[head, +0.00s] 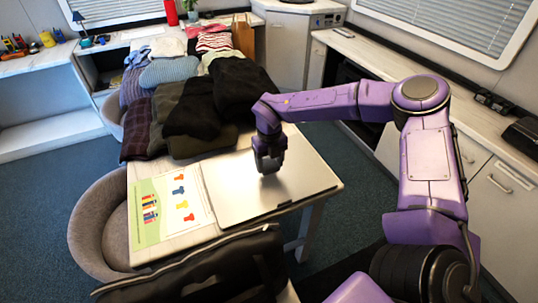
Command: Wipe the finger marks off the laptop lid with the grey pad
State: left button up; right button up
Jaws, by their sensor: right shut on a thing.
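The closed silver laptop (290,190) lies flat on the near right part of the table, its lid facing up. My right gripper (268,166) points down over the upper middle of the lid. It is shut on the grey pad, which can hardly be told from the dark fingers at this size. Whether the pad touches the lid I cannot tell. No finger marks can be made out on the lid from here. My left gripper is not in view.
A green and white sheet (148,218) lies left of the laptop. Several folded clothes (235,88) cover the table behind it. A black bag (220,272) stands at the table's near edge. A grey chair (88,235) is at the left. Cabinets with a counter (440,90) line the right.

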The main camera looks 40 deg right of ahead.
aim_at(260, 178)
notch_tip(260, 178, down, 3)
jog(key=shift+f+b, duration=0.15)
jog(key=shift+b, duration=0.7)
jog(key=shift+a+r, duration=0.2)
jog(key=shift+a, duration=0.1)
jog(key=shift+c, duration=0.3)
jog(key=a, duration=0.1)
jog(key=a+b, duration=0.1)
jog(key=a, duration=0.1)
jog(key=shift+w+f, duration=0.2)
jog(key=shift+w, duration=0.2)
jog(key=shift+w+a, duration=0.1)
jog(key=shift+d+r, duration=0.2)
jog(key=shift+d, duration=0.1)
jog(key=d, duration=0.1)
jog(key=s+d+p, duration=0.1)
jog(key=d, duration=0.1)
jog(key=shift+d, duration=0.1)
notch_tip(260, 178, up, 2)
jog(key=shift+r+p, duration=0.2)
jog(key=shift+p, duration=0.7)
jog(key=shift+r+p, duration=2.15)
jog(key=shift+r, duration=0.6)
